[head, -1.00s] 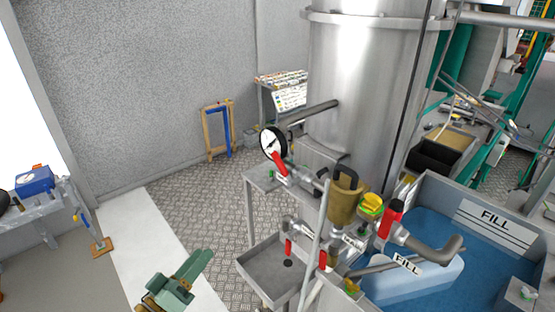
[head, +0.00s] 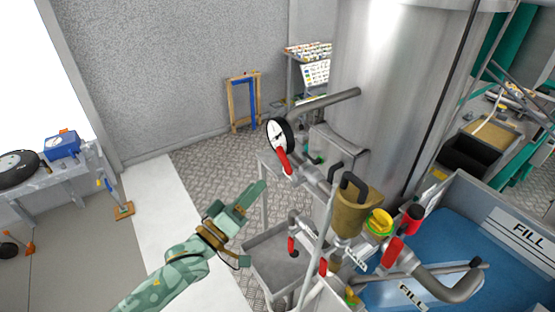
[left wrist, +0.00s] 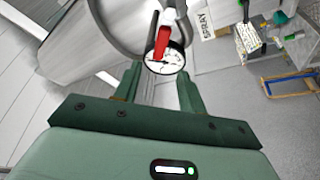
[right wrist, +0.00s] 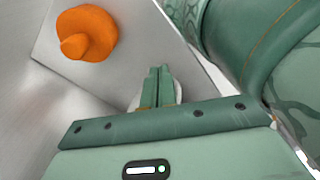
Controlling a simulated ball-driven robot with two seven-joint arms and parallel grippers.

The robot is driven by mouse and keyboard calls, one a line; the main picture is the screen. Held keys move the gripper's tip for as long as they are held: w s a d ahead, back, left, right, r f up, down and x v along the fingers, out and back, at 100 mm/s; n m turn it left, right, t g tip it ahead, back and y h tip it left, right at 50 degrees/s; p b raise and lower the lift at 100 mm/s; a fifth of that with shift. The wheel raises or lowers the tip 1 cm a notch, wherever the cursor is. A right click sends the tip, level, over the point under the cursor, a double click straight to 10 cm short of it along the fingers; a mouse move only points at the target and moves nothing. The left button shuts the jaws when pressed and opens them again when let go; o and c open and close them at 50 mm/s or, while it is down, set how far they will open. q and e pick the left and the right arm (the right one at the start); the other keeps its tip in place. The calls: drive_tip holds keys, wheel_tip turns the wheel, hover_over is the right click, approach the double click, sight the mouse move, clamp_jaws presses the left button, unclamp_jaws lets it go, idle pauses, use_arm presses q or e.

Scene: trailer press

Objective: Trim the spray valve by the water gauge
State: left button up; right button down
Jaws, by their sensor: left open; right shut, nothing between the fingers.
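The round white water gauge (head: 280,135) is on the pipework in front of the steel tank. A red lever handle (head: 284,161), which I take for the spray valve, hangs beside its lower edge. In the left wrist view the gauge (left wrist: 172,62) and red handle (left wrist: 162,42) lie ahead, between the fingertips. A SPRAY label (left wrist: 205,22) shows nearby. My left gripper (head: 252,197) is open and empty, left of and below the handle, apart from it. My right gripper (right wrist: 158,70) is shut and empty, near a grey panel; it is outside the head view.
Other red-handled valves (head: 392,252), a brass-coloured pump body (head: 350,207) and a grey tray (head: 275,270) crowd the area below and right. A blue FILL tank (head: 450,240) stands at right. An orange knob (right wrist: 88,35) is close to the right gripper. Open floor lies left.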

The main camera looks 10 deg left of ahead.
sight(281, 160)
use_arm(q)
drive_tip(key=p+x, duration=0.1)
drive_tip(key=x, duration=0.6)
drive_tip(key=shift+w+r, duration=0.1)
drive_tip(key=shift+w, duration=0.1)
use_arm(e)
drive_tip(key=shift+w+r, duration=0.65)
drive_tip(key=shift+r, duration=0.15)
use_arm(q)
drive_tip(key=shift+x, duration=0.8)
use_arm(e)
drive_tip(key=shift+d, duration=0.2)
